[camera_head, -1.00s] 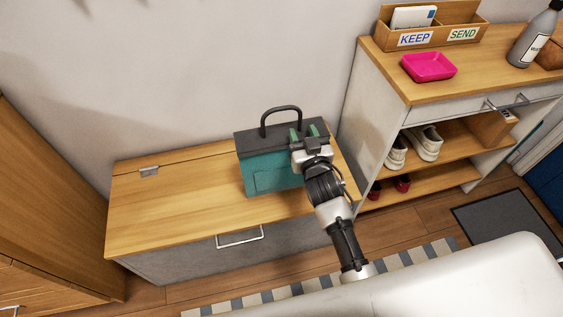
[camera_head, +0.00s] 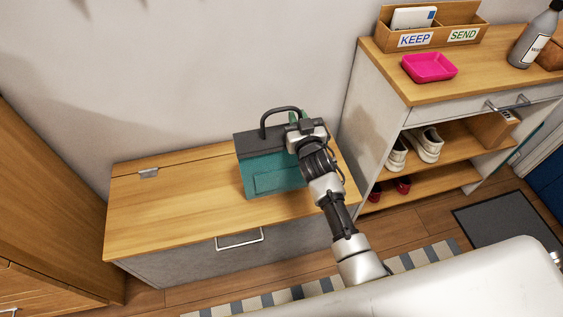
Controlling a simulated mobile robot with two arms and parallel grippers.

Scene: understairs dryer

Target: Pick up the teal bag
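The teal bag (camera_head: 272,174) stands upright on the wooden top of the low bench (camera_head: 180,205). It has a dark grey top and a dark arched handle (camera_head: 280,109). My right gripper (camera_head: 298,116) is at the right end of the handle, above the bag's top. The wrist hides the right part of the bag and the handle's right end, so I cannot tell whether the fingers touch or enclose the handle. My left gripper is not in view.
A taller shelf unit (camera_head: 380,110) stands right of the bench, close to my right arm. It carries a pink tray (camera_head: 430,67), a KEEP/SEND box (camera_head: 462,34) and a grey bottle (camera_head: 534,38), with shoes (camera_head: 424,145) below. The bench top left of the bag is clear.

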